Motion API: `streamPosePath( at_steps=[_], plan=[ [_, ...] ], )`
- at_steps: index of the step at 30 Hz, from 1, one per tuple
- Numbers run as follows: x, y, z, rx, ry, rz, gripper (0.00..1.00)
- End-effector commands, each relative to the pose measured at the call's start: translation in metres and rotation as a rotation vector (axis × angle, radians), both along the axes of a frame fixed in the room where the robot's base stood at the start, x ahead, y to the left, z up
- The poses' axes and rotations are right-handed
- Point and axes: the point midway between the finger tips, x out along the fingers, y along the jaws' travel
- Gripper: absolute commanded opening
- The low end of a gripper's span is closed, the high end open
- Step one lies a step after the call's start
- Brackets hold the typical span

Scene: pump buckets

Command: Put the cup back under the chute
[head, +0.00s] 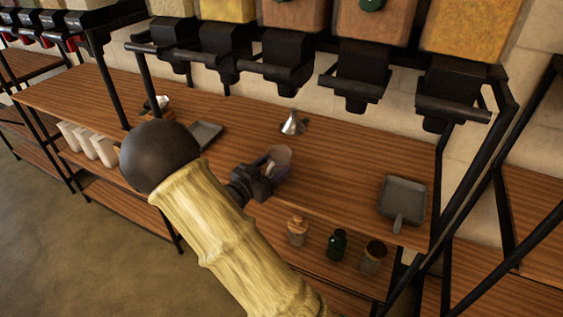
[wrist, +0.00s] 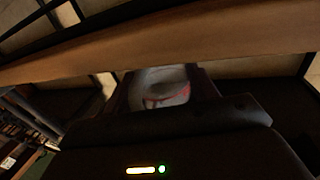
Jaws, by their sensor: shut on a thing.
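My gripper (head: 262,179) is shut on a small translucent cup (head: 280,157) near the front edge of the wooden counter, in the head view. The cup also shows in the wrist view (wrist: 160,88), between my fingers, with some red marks on it. My gripper hides part of the cup in the head view. Several black chutes hang in a row above the back of the counter; one chute (head: 284,76) is behind and above the cup, apart from it. I cannot tell whether the cup touches the counter.
A metal funnel (head: 293,124) stands on the counter behind the cup. A grey scoop tray (head: 403,200) lies at the right and another tray (head: 205,135) at the left. White cups (head: 88,143) stand at the left. Jars (head: 337,245) stand on the lower shelf. Black frame posts flank the counter.

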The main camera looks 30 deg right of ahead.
Motion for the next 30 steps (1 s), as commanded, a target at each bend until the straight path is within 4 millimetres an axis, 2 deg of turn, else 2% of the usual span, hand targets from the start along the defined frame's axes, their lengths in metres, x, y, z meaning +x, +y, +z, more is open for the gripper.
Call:
streamPosePath(
  at_steps=[7, 15, 17, 29, 30],
  plan=[
    [0.001, -0.003, 0.000, -0.001, 0.000, -0.001, 0.28],
    [0.015, -0.038, 0.000, -0.002, 0.000, -0.004, 0.28],
    [0.015, -0.035, -0.006, -0.002, 0.002, 0.000, 0.28],
    [0.015, -0.035, -0.010, -0.001, 0.000, -0.001, 0.28],
    [0.015, -0.035, -0.009, -0.001, 0.000, 0.000, 0.66]
  ],
)
